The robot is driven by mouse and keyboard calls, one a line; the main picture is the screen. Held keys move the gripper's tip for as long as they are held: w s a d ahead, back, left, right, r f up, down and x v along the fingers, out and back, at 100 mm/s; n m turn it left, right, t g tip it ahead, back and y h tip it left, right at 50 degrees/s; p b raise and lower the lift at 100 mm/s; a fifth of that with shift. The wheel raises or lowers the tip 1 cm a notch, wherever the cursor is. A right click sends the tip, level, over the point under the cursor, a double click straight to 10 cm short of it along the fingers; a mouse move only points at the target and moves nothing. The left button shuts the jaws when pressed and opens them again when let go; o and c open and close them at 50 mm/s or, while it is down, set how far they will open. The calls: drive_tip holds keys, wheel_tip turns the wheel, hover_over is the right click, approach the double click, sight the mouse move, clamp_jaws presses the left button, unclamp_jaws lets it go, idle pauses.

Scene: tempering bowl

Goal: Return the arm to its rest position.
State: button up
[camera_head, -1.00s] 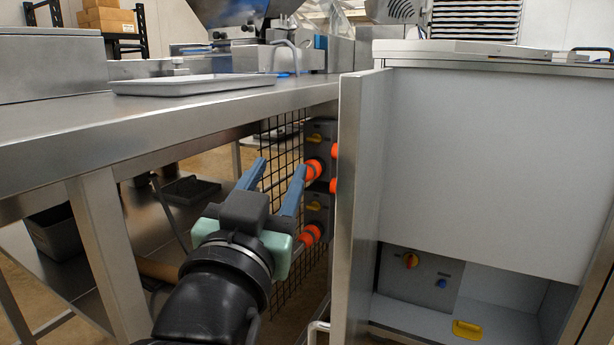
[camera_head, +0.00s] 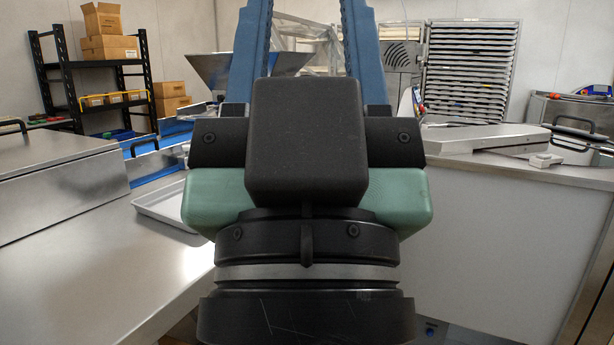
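My gripper (camera_head: 308,40) fills the middle of the head view, very close to the camera. Its black wrist, green sides and two blue fingers point up and away. The fingers stand wide apart, with no object visible between them. The fingertips run out of the top of the picture. The gripper is raised above the level of the steel worktop (camera_head: 90,255) and hides much of what lies behind it.
A shallow tray (camera_head: 163,208) lies on the left worktop, partly hidden by my gripper. A steel box (camera_head: 60,190) stands at the far left. A grey cabinet (camera_head: 500,240) with a flat metal lid (camera_head: 485,137) on top stands at the right. A tray rack (camera_head: 470,70) and a black shelf (camera_head: 95,75) are at the back.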

wheel_tip(320, 180, up, 18)
drive_tip(key=p, duration=1.5)
drive_tip(key=shift+f, duration=0.2)
drive_tip(key=shift+o, duration=0.2)
